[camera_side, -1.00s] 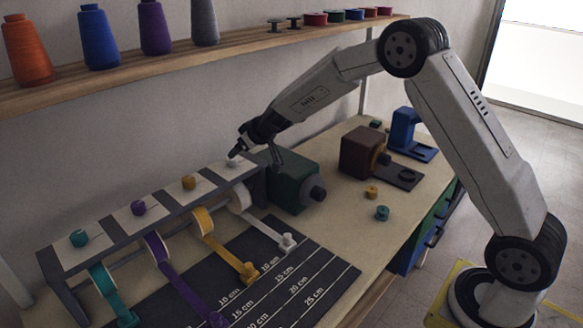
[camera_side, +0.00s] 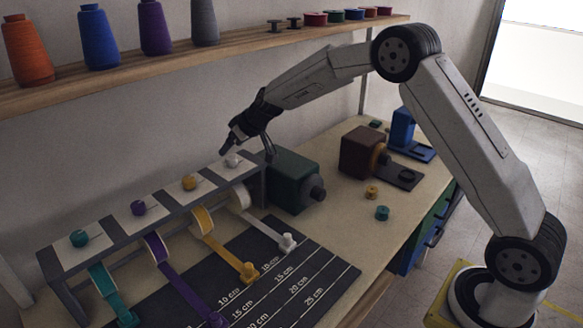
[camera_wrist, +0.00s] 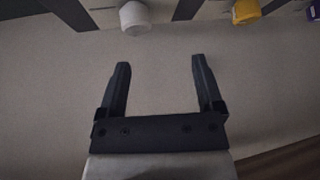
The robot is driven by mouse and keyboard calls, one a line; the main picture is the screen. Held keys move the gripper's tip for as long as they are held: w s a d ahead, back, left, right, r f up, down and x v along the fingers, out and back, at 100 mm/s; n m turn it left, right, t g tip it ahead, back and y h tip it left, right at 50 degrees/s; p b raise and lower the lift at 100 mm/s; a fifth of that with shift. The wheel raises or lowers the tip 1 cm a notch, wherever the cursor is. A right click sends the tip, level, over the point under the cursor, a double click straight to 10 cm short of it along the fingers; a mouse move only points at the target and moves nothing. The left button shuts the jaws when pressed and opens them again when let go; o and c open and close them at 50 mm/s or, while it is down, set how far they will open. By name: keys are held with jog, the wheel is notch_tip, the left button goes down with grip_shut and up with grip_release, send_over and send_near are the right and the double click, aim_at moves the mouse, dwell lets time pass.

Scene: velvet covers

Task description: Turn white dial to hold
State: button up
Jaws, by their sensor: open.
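The white dial (camera_side: 232,160) sits on the right end panel of the ribbon stand (camera_side: 150,225). In the wrist view the white dial (camera_wrist: 135,17) is at the top edge, beyond the fingertips and apart from them. My gripper (camera_side: 248,147) is open and empty, just above and to the right of the dial in the side view. In the wrist view my gripper (camera_wrist: 162,65) shows both fingers spread with nothing between them. The markings around the dial are too small to read.
A yellow dial (camera_side: 189,183), purple dial (camera_side: 138,208) and teal dial (camera_side: 79,238) stand in line to the left. A green machine (camera_side: 291,180) stands close on the right. The shelf (camera_side: 130,78) with spools runs above. Ribbons cross the dark measuring mat (camera_side: 300,285) in front.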

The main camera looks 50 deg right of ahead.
aim_at(231, 157)
jog(key=shift+w+a+r+g, duration=0.2)
jog(key=shift+w+g, duration=0.15)
jog(key=shift+g, duration=0.25)
jog(key=shift+d+r+g, duration=0.1)
jog(key=shift+d+g, duration=0.1)
jog(key=shift+g, duration=0.1)
jog(key=shift+d+r+m+g+h, duration=0.25)
jog(key=shift+d+m+g+h, duration=0.15)
jog(key=shift+d+g+h, duration=0.4)
jog(key=shift+w+f, duration=0.1)
jog(key=shift+x, duration=3.8)
jog(key=shift+w, duration=0.1)
jog(key=shift+d, duration=0.1)
grip_shut()
